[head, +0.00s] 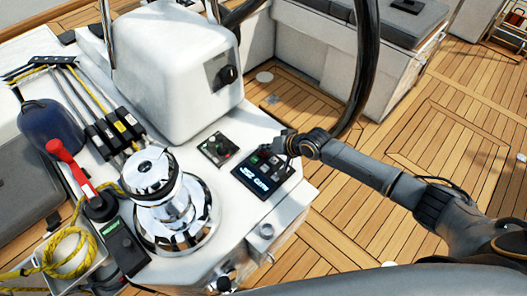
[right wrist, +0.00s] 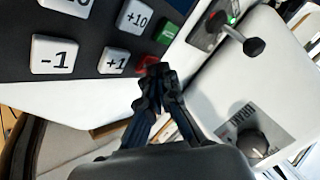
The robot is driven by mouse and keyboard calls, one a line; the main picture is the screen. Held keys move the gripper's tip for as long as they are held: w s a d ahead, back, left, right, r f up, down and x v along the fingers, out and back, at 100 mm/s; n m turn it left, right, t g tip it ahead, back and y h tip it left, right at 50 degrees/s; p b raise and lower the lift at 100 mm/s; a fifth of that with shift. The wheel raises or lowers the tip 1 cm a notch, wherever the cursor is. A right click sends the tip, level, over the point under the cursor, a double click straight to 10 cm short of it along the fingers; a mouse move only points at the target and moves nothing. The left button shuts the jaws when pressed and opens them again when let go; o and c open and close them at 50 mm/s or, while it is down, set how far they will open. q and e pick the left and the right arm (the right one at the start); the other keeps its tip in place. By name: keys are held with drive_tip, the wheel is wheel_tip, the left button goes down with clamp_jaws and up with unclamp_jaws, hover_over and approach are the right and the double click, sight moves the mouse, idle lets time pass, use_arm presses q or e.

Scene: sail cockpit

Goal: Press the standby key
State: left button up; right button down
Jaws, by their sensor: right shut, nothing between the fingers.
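The autopilot control panel (head: 252,190) has a lit display and a few keys, and sits on the white console in the head view. In the right wrist view its keypad (right wrist: 95,13) shows white keys marked -1, +1 and +10, a green key (right wrist: 168,32) and a red key (right wrist: 145,63). The red key is partly hidden by my fingertips, and I cannot read a standby label. My right gripper (head: 284,143) is shut and empty, over the panel's upper right edge. In the wrist view its fingertips (right wrist: 153,82) overlap the red key; contact cannot be told. My left gripper is not in view.
A small panel with a lever (head: 217,148) lies left of the autopilot panel. A chrome winch (head: 170,205) stands further left, and a white pod (head: 180,65) behind. The dark steering wheel rim (head: 366,65) rises close behind my right arm.

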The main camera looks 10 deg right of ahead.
sight(266, 153)
drive_tip(key=shift+f, duration=0.3)
idle(0.5)
drive_tip(key=shift+r+p, duration=0.8)
drive_tip(key=shift+r, duration=0.1)
wheel_tip(266, 153, up, 5)
drive_tip(key=p, duration=0.5)
drive_tip(key=shift+r, duration=0.1)
idle(0.5)
